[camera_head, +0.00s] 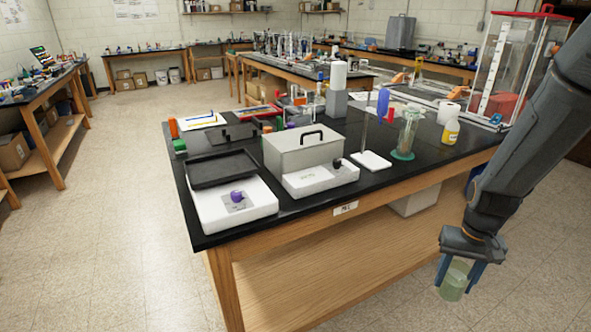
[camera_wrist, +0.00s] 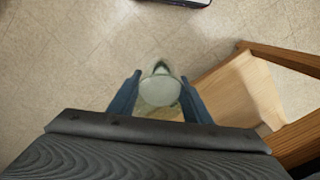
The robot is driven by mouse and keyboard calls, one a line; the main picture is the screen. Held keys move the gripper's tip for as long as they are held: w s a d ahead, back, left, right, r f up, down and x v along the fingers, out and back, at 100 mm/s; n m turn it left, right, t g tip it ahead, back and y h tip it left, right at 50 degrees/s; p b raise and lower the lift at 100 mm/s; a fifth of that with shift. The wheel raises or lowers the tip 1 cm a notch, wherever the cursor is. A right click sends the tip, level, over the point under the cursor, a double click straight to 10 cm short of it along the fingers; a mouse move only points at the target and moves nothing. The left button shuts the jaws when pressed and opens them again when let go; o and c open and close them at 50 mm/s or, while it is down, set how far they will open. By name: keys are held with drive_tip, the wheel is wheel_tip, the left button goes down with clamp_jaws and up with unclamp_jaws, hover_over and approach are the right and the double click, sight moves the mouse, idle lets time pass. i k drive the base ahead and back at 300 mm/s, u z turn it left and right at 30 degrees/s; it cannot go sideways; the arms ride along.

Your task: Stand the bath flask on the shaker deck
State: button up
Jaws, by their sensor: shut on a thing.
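My gripper (camera_head: 459,274) is at the lower right of the head view, off the front edge of the bench and below its top. It is shut on a pale green glass flask (camera_head: 454,283), which hangs between the blue fingers over the floor. In the wrist view the flask (camera_wrist: 160,90) shows from above between the two fingers (camera_wrist: 158,96). The shaker (camera_head: 233,204) is a white box at the bench's front left corner with a purple knob. Its dark flat deck (camera_head: 222,169) on top is bare.
A lidded metal bath (camera_head: 302,150) stands right of the shaker. A stand with a white base (camera_head: 371,161), a glass cylinder (camera_head: 408,135) and a yellow bottle (camera_head: 450,133) stand farther right. The bench's wooden lower shelf (camera_head: 330,270) is near my gripper. The floor at left is free.

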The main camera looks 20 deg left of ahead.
sight(220, 168)
drive_tip(key=u, duration=1.6)
drive_tip(key=i, duration=0.3)
